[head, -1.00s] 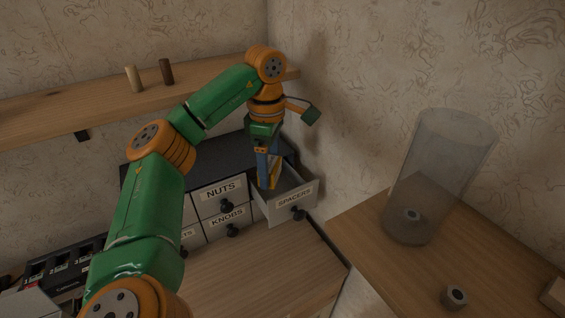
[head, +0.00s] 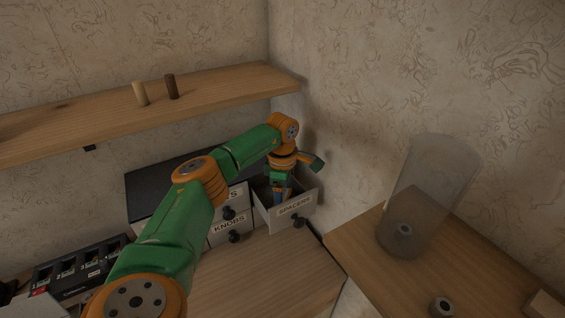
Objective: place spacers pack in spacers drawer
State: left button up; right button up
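The spacers drawer (head: 293,209), labelled SPACERS, stands pulled open at the right end of the dark drawer cabinet (head: 165,178). I cannot make out the spacers pack; anything at the fingertips is hidden by the drawer front and the gripper. My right gripper is not in view.
The knobs drawer (head: 225,227) is closed beside the open one. A clear cylinder (head: 432,190) and a small dark ring-shaped piece (head: 442,306) stand on the right wooden surface (head: 365,245). A shelf (head: 215,99) with two pegs runs above. A numbered black rack (head: 80,268) stands at lower left.

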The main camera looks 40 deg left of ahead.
pick_arm(q)
jog(key=shift+f, duration=0.2)
jog(key=o, duration=1.3)
jog(key=shift+c, duration=0.2)
jog(key=shift+r, duration=0.3)
notch_tip(320, 180, up, 5)
jog(key=shift+f+b, duration=0.2)
jog(key=shift+b, duration=0.75)
notch_tip(320, 180, up, 7)
jog(key=shift+r, duration=0.15)
